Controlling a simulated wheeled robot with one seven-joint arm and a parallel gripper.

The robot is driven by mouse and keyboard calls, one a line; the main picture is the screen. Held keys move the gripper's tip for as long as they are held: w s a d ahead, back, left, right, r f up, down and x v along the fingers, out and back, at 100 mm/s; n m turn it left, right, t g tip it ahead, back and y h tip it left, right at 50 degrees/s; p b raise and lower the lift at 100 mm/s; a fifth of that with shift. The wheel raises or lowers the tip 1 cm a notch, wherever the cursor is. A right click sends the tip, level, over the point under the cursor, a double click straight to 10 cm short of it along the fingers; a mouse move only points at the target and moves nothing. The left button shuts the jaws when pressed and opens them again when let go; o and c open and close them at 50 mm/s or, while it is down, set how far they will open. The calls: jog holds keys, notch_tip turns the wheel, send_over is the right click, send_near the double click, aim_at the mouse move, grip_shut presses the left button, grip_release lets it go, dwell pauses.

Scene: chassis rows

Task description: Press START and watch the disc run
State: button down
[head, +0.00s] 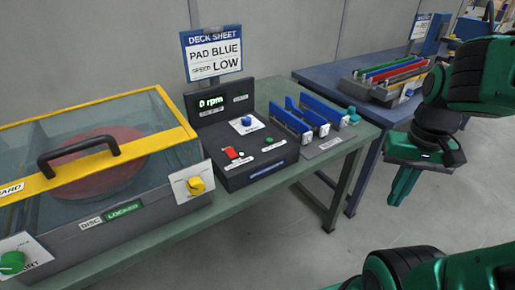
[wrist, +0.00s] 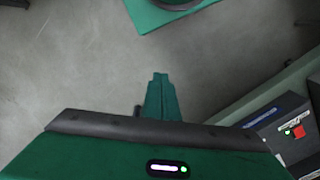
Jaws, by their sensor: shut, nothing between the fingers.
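The green START button (head: 12,262) sits on a white plate at the lower left, its label partly cut off by the picture edge. The reddish disc (head: 98,165) lies under the clear guard (head: 60,120), which has a yellow frame and black handle and is down. A label on the housing reads DISC LOCKED (head: 124,210). The display (head: 211,102) reads 0 rpm. My gripper (head: 398,195) is at the right, over the floor and clear of the bench; in the wrist view its green fingers (wrist: 159,80) are shut and empty.
The deck sheet (head: 214,52) reads PAD BLUE, speed LOW. A yellow knob (head: 196,185) is on the housing front. The control box (head: 245,150) has red, green and blue controls. Blue pads (head: 300,118) stand in a rack. Another bench (head: 330,80) lies behind.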

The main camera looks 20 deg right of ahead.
jog(key=w+a+r+n+t+h, duration=0.1)
jog(key=w+n+t+h, duration=0.1)
jog(key=w, duration=0.9)
jog(key=w+a+r+n+t+h, duration=0.1)
jog(key=w+a+n, duration=0.15)
jog(key=w, duration=0.85)
jog(key=w+a+r+n+t+h, duration=0.1)
jog(key=w+a+n+t, duration=0.4)
jog(key=w+a, duration=0.9)
jog(key=shift+w+a+r+h, duration=0.4)
jog(key=shift+w+r, duration=0.2)
jog(key=shift+r, duration=0.1)
jog(key=shift+f, duration=0.1)
send_over(269, 143)
jog(key=shift+f, duration=4.35)
jog(key=shift+f, duration=0.15)
